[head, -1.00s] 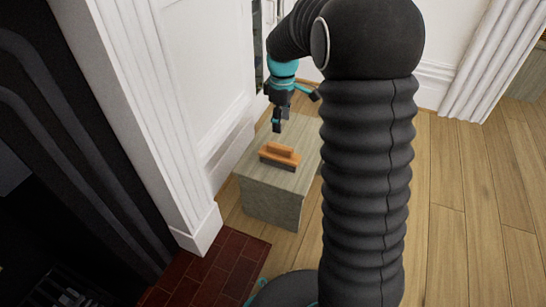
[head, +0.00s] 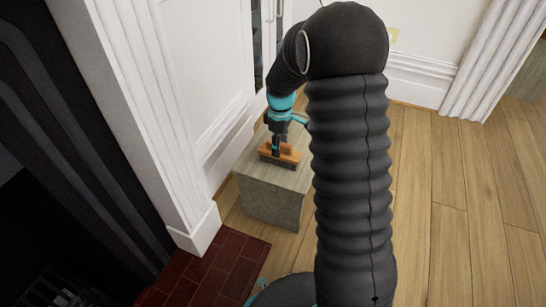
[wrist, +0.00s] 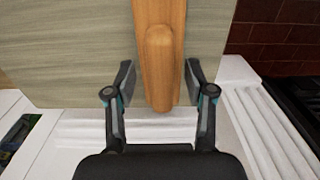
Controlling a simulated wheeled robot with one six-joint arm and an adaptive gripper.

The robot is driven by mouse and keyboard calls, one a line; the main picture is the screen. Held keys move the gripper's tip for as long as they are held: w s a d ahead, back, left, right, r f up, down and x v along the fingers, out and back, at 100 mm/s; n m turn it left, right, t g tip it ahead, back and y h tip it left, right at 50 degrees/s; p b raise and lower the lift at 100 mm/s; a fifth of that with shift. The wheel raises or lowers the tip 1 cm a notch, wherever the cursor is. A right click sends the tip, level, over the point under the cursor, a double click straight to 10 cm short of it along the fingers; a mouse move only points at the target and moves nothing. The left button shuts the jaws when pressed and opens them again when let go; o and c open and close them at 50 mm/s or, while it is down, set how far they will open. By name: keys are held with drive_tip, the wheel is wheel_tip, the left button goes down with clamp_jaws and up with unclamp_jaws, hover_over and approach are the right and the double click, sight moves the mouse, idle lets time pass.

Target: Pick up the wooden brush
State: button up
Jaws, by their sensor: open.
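The wooden brush (head: 289,153) lies on top of a pale wood-grain block (head: 270,210), its orange-brown handle side up and dark bristles below. In the wrist view the brush (wrist: 160,55) runs lengthwise from the top edge down between my fingers. My gripper (head: 277,148) is at the brush in the head view and partly covers it. In the wrist view my gripper (wrist: 158,85) is open, with one finger on each side of the brush's near end. Gaps show between the fingers and the wood. I cannot tell the exact height of the fingertips.
A white panelled wall and trim (head: 190,200) stand close on the block's left. A dark red brick hearth (head: 215,270) lies in front of it at the left. Open wooden floor (head: 455,200) spreads to the right.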

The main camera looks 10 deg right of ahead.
drive_tip(key=shift+f, duration=0.3)
clamp_jaws()
drive_tip(key=shift+r, duration=0.5)
wheel_tip(320, 180, up, 4)
drive_tip(key=shift+f+p, duration=0.15)
drive_tip(key=shift+p, duration=0.4)
drive_tip(key=s+d+r+p, duration=0.1)
drive_tip(key=s+d+r, duration=0.5)
drive_tip(key=d, duration=0.3)
drive_tip(key=shift+s+d+r, duration=0.2)
drive_tip(key=shift+d, duration=0.2)
